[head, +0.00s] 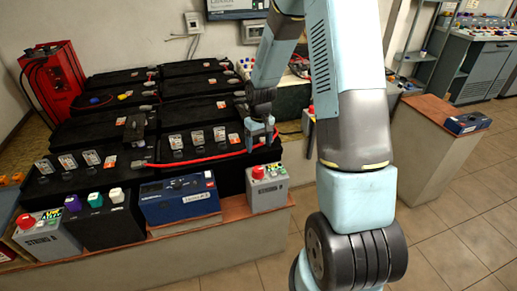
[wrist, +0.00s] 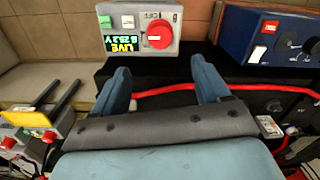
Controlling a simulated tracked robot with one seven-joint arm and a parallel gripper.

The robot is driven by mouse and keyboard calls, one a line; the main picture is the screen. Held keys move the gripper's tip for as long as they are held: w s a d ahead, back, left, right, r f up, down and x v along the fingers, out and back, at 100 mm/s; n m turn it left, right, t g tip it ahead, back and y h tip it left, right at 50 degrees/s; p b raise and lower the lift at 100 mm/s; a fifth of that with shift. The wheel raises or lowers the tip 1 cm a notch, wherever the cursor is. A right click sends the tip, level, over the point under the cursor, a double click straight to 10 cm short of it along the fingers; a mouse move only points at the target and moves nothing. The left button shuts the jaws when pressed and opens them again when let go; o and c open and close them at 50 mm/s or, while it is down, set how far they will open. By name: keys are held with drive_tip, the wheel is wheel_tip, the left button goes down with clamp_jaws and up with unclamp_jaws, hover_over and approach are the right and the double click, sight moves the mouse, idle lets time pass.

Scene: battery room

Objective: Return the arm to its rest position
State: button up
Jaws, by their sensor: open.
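My gripper (head: 261,138) is at the end of my arm, which reaches out over the right part of the black battery bank (head: 75,128). In the wrist view my gripper's two blue fingers (wrist: 160,68) are spread apart with nothing held between them. A red cable (wrist: 172,89) runs across behind the fingers. It also runs along the batteries in the head view (head: 192,160). I cannot tell whether the fingers touch it. A grey switch box (head: 267,188) with a red knob stands just in front of the gripper; its LIVE display shows in the wrist view (wrist: 139,28).
A blue unit (head: 180,199) stands left of the switch box on the ledge. Another grey box (head: 42,234) stands at far left. A red cabinet (head: 52,80) stands behind. A pedestal (head: 437,139) with a dark blue box (head: 466,123) stands right. The tiled floor (head: 450,215) is clear.

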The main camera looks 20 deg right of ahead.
drive_tip(key=shift+r, duration=0.2)
idle(0.3)
drive_tip(key=s+r+t, duration=0.1)
drive_tip(key=s+r, duration=0.2)
drive_tip(key=r, duration=0.4)
drive_tip(key=s+r+m+t+h, duration=0.1)
drive_tip(key=s+r, duration=0.2)
drive_tip(key=r, duration=0.4)
drive_tip(key=s+r+t, duration=0.1)
drive_tip(key=s+r, duration=0.3)
drive_tip(key=r, duration=0.4)
drive_tip(key=s+r+t, duration=0.1)
drive_tip(key=s+r, duration=0.4)
drive_tip(key=s, duration=0.4)
drive_tip(key=s+r+m+t, duration=0.1)
drive_tip(key=s+r, duration=0.5)
drive_tip(key=s, duration=0.3)
drive_tip(key=shift+s+d+t+y, duration=0.2)
drive_tip(key=shift+d+t+y, duration=0.1)
drive_tip(key=shift+t, duration=0.1)
